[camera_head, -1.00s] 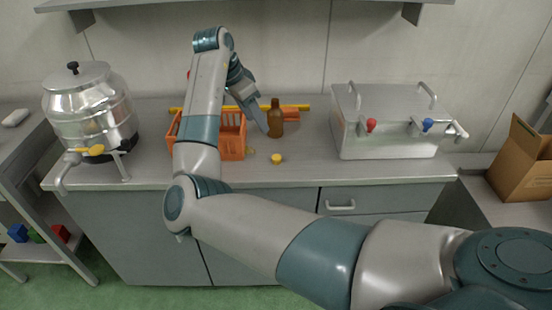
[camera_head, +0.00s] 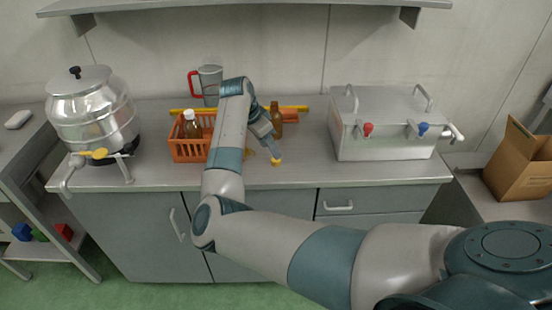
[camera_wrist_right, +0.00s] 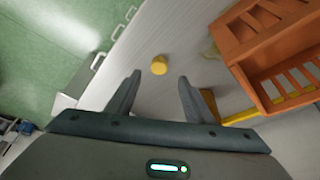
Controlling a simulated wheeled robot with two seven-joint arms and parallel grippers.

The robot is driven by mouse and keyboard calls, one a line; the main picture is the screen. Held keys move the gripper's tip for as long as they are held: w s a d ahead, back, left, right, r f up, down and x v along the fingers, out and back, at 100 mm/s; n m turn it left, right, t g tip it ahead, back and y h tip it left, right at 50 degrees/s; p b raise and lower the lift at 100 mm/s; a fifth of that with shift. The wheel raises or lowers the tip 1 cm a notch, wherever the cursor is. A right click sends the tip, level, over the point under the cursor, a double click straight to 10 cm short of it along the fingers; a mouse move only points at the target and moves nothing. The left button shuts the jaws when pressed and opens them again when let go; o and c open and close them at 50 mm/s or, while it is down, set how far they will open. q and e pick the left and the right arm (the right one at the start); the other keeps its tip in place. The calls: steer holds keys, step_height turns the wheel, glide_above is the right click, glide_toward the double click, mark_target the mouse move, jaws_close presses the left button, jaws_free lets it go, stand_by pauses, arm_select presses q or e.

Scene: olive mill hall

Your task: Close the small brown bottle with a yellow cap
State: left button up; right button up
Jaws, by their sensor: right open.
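A small brown bottle (camera_head: 277,122) stands upright on the counter, partly covered by my right gripper; its brown top shows no cap. Part of it shows behind a finger in the right wrist view (camera_wrist_right: 208,100). A yellow cap (camera_head: 276,161) lies on the counter in front of the bottle. My right gripper (camera_head: 272,152) points down just above the cap. In the right wrist view the fingers (camera_wrist_right: 156,88) are apart with nothing between them, and the cap (camera_wrist_right: 159,65) lies just beyond their tips, roughly centred. My left gripper is not in view.
An orange crate (camera_head: 190,152) left of the gripper holds a white-capped brown bottle (camera_head: 192,126). A metal jug (camera_head: 209,84) stands behind it. A steel urn (camera_head: 90,112) and a steel box (camera_head: 385,130) flank the area. The counter right of the cap is clear.

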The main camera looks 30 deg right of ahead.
mark_target(274, 160)
steer(key=shift+f, duration=0.2)
steer(key=shift+d+f+p, duration=0.2)
steer(key=shift+f+p, duration=0.2)
steer(key=shift+p, duration=0.1)
steer(key=p+x, duration=0.1)
steer(key=x, duration=0.2)
steer(key=shift+s+f, duration=0.1)
steer(key=shift+s, duration=0.1)
steer(key=shift+d+f, duration=0.15)
steer(key=shift+f, duration=0.4)
steer(key=c, duration=1.1)
